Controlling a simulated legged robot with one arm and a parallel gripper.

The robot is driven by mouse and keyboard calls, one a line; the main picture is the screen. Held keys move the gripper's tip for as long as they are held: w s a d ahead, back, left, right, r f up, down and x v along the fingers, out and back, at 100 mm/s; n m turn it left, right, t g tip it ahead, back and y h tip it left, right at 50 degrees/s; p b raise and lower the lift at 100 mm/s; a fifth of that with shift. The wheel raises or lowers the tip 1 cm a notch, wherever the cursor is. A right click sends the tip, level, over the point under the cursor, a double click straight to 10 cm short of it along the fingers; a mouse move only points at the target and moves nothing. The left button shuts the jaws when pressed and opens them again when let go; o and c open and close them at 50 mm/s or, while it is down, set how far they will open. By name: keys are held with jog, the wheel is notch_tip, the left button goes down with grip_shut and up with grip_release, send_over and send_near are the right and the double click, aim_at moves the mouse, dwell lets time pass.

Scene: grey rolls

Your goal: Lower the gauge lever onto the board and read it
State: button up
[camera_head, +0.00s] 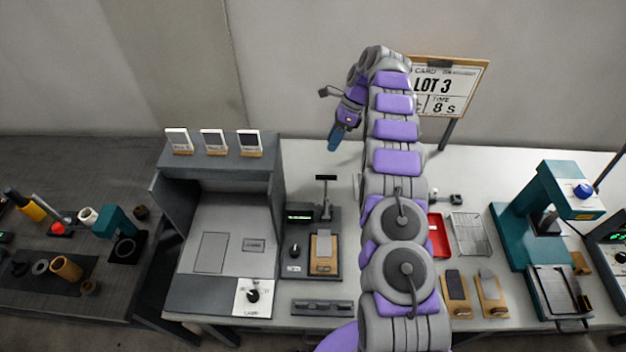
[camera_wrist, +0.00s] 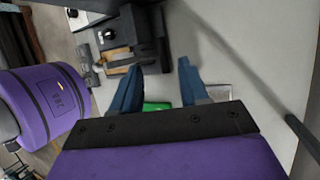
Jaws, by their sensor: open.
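A dark gauge-like device stands on the light bench left of my arm in the head view. It has a small box with a green-lit display (camera_head: 299,216) and an upright black lever (camera_head: 326,190) with a crossbar on top. A tan board with a grey piece (camera_head: 323,252) lies on its base in front, and the lever stands up clear of it. My gripper (camera_head: 336,138) is open and empty, high above and behind the device. In the wrist view its blue fingers (camera_wrist: 158,92) are apart, with a green item (camera_wrist: 157,106) partly visible beyond them.
A grey hooded cabinet (camera_head: 220,160) stands on the left. A red tray (camera_head: 438,235), a wire basket (camera_head: 469,233) and a teal press (camera_head: 545,210) are on the right. A card sign (camera_head: 450,85) reading "LOT 3" stands behind my arm. My arm hides part of the bench.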

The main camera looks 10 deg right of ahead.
jog(key=f+b, duration=0.1)
jog(key=b, duration=0.3)
send_near(318, 179)
jog(key=w+a+x, duration=0.1)
jog(key=x, duration=0.4)
jog(key=f, duration=0.2)
jog(key=s+f, duration=0.1)
jog(key=a+f, duration=0.1)
jog(key=f, duration=0.1)
jog(key=shift+s+a+f+b, duration=0.1)
jog(key=shift+s+f+b, duration=0.1)
jog(key=shift+f+b, duration=0.15)
jog(key=shift+s+a+f, duration=0.1)
jog(key=shift+a+f, duration=0.2)
jog(key=shift+a, duration=0.3)
jog(key=shift+d, duration=0.25)
jog(key=c, duration=0.4)
grip_shut()
